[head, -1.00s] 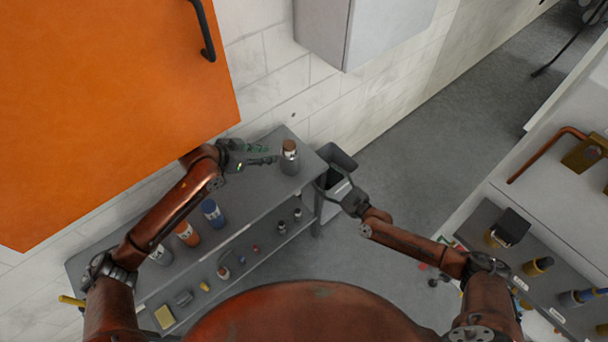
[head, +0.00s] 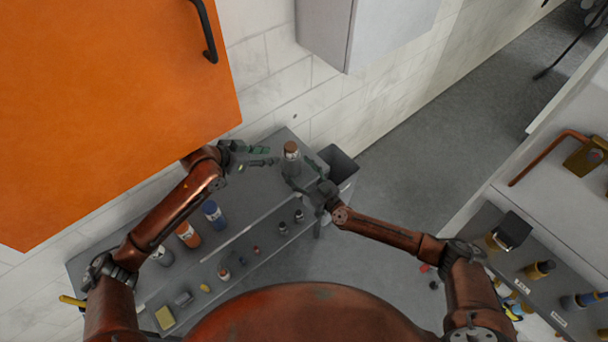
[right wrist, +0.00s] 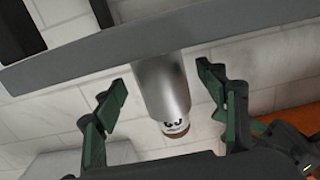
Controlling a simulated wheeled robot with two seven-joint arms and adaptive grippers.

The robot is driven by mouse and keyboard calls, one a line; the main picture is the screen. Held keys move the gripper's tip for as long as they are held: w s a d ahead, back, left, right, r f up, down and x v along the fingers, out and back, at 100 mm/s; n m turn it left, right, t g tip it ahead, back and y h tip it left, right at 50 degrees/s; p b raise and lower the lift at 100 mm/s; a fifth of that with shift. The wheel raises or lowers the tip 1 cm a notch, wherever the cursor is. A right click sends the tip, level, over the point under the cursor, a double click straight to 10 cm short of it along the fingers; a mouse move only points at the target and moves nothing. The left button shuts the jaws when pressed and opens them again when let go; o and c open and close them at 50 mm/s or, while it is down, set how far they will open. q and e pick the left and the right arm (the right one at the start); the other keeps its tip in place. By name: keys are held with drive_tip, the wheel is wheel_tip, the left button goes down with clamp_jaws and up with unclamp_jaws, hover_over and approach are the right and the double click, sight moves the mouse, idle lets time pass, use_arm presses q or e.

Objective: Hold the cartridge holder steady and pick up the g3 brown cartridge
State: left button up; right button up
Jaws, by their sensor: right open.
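The brown cartridge (head: 291,148) stands upright in the grey cylindrical cartridge holder (head: 290,166) near the right end of the shelf top. In the right wrist view, the holder (right wrist: 161,85) appears as a smooth grey cylinder with a pale, dark-marked label on the cartridge (right wrist: 176,128) at its end. My left gripper (head: 277,155) is open just left of the cartridge, its fingers pointing at it, apparently not touching. My right gripper (right wrist: 162,82) is open, with its fingers on either side of the holder and visible gaps. Its fingertips in the head view are small and partly unclear.
A grey bin (head: 341,163) stands right of the shelf (head: 232,241). Blue (head: 213,214) and orange (head: 188,234) cartridges stand left on the shelf, with small items below. An orange cabinet door (head: 110,110) hangs over the left. A second workbench lies right.

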sight(296, 167)
drive_tip(key=shift+x, duration=1.85)
drive_tip(key=shift+c, duration=0.4)
